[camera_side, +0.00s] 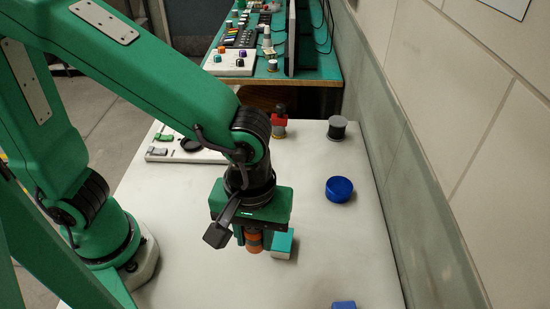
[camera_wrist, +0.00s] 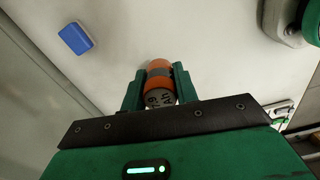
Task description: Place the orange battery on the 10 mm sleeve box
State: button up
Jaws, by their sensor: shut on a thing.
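My gripper (camera_side: 253,236) is shut on the orange battery (camera_side: 254,246), which has a grey band. In the wrist view the battery (camera_wrist: 158,72) sits between the two green fingers, its grey lettered end toward the camera. In the side view it hangs below the gripper, roughly upright; I cannot tell its height above the table. A white box with a teal top (camera_side: 282,243) is just right of the battery in that view. A small blue box (camera_side: 344,305) is cut off at the bottom edge, and a blue box also shows in the wrist view (camera_wrist: 75,38). No label naming the 10 mm sleeve box is readable.
A round blue thing (camera_side: 339,189) lies on the white table (camera_side: 340,250). A grey-black cylinder (camera_side: 337,128) and a red-black part (camera_side: 279,122) stand at its back. A panel with green parts (camera_side: 165,145) is at back left. A wall borders the right.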

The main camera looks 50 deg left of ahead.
jog(key=shift+s+d+r, duration=0.3)
jog(key=shift+s+d, duration=0.45)
jog(key=shift+d, duration=0.15)
jog(key=shift+w, duration=0.1)
send_over(282, 239)
notch_tip(282, 239, down, 7)
jog(key=shift+f, duration=2)
jog(key=shift+f, duration=0.15)
jog(key=o, duration=1)
jog(key=shift+o, duration=0.2)
